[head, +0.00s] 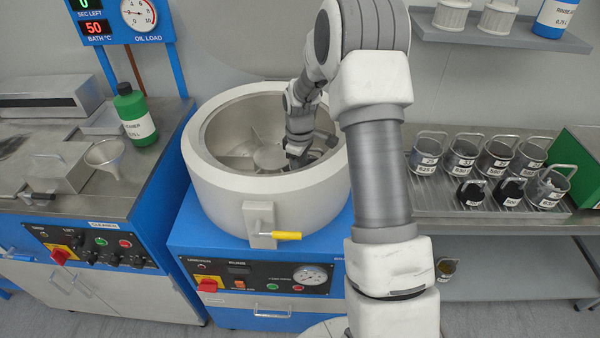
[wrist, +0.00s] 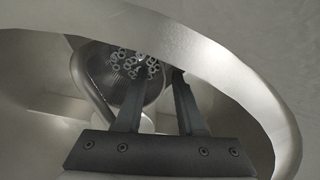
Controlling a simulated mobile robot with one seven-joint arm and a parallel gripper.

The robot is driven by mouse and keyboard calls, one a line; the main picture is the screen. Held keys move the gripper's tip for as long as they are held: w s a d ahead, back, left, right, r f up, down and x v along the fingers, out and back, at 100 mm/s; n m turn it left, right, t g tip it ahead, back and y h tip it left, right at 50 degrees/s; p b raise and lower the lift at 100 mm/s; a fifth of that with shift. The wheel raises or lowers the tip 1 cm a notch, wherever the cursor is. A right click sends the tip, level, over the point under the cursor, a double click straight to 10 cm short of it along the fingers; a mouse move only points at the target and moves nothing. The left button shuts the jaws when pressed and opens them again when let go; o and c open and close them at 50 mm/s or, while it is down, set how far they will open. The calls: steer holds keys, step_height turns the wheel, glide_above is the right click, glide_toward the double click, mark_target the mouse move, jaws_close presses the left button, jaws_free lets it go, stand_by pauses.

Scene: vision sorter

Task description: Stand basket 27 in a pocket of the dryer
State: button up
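The dryer (head: 215,180) is a round white drum with its top open and inner walls parting pockets around a central hub (head: 270,158). My gripper (head: 300,160) reaches down inside it on the right side. In the wrist view my gripper (wrist: 158,75) has its two dark fingers apart, with a gap between them. A metal basket (wrist: 126,92) holding several small ring-ended parts lies beyond the fingertips, partly behind the left finger. A curved handle (wrist: 84,85) passes along its left side. Its number is not readable, and my arm hides most of it in the head view.
Several labelled baskets (head: 495,157) stand on a ribbed tray (head: 480,208) at right. Another small basket (head: 446,268) is on the lower shelf. A yellow-handled latch (head: 285,236) is on the drum's front. A green bottle (head: 135,115) and a funnel (head: 105,155) stand on the left bench.

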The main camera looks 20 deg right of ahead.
step_height(320, 180, up, 16)
steer(key=s+a+r+m+t, duration=0.1)
steer(key=s+a+r+m, duration=0.15)
steer(key=s+r, duration=0.45)
steer(key=s+a+r+m+t, duration=0.2)
steer(key=s+a+m, duration=0.1)
steer(key=s, duration=0.7)
steer(key=s+a+r+m+t, duration=0.2)
steer(key=s+m, duration=0.1)
steer(key=s, duration=0.8)
steer(key=shift+s+a+t+p, duration=0.2)
steer(key=shift+a+t+p, duration=0.1)
steer(key=shift+a+p, duration=0.15)
steer(key=shift+d+m, duration=0.15)
steer(key=shift+m, duration=0.2)
